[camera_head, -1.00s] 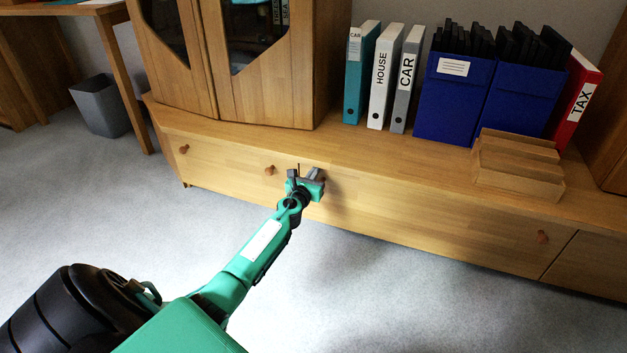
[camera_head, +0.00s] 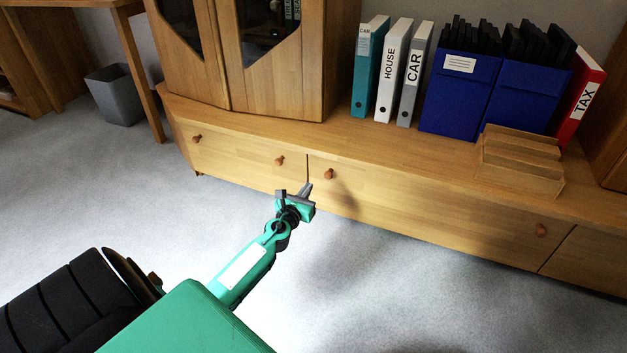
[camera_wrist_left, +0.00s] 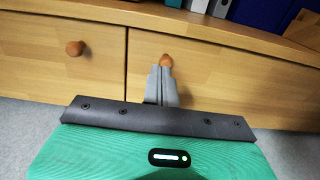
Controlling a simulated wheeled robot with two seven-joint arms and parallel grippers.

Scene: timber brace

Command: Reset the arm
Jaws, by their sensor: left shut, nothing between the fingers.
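My left arm is green and comes in from the lower left in the head view. Its gripper (camera_head: 306,190) is in front of the low wooden cabinet (camera_head: 400,213), close to the seam between two drawer fronts. The fingers are shut and empty; in the left wrist view the gripper (camera_wrist_left: 162,72) shows its grey fingers together, overlapping the lower edge of a round drawer knob (camera_wrist_left: 166,59) in the picture. In the head view that knob (camera_head: 328,174) stands clear of the fingers, to their right. My right gripper is in neither view.
On the cabinet stand upright binders (camera_head: 392,70), blue file boxes (camera_head: 457,95), a red TAX binder (camera_head: 580,98) and a stepped wooden block (camera_head: 520,163). A glass-door cupboard (camera_head: 270,80) stands at the left. A grey bin (camera_head: 115,95) is on the floor. The carpet in front is clear.

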